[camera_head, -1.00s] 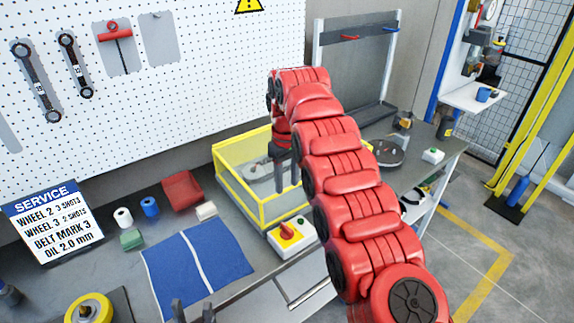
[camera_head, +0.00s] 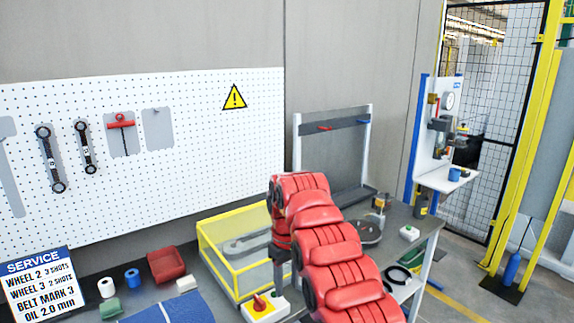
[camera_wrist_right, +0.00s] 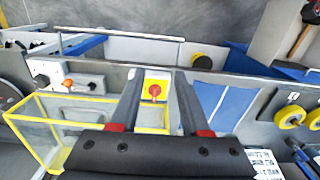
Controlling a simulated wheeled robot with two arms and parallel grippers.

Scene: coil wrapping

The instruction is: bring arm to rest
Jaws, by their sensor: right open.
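My right arm (camera_head: 345,262) is red and reaches over the bench from the lower right in the head view. My right gripper (camera_head: 279,279) points down beside the yellow-framed clear guard (camera_head: 240,281), and its tips are hard to make out there. In the right wrist view the gripper (camera_wrist_right: 157,82) is open, with nothing between its two dark fingers. Beyond them a yellow switch box with a red knob (camera_wrist_right: 156,91) stands on the bench, apparently below the gripper. My left gripper is not in view.
A pegboard (camera_head: 215,150) with hung tools stands behind. A grey rack (camera_head: 334,155) stands at the back. The floor to the right is partly clear.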

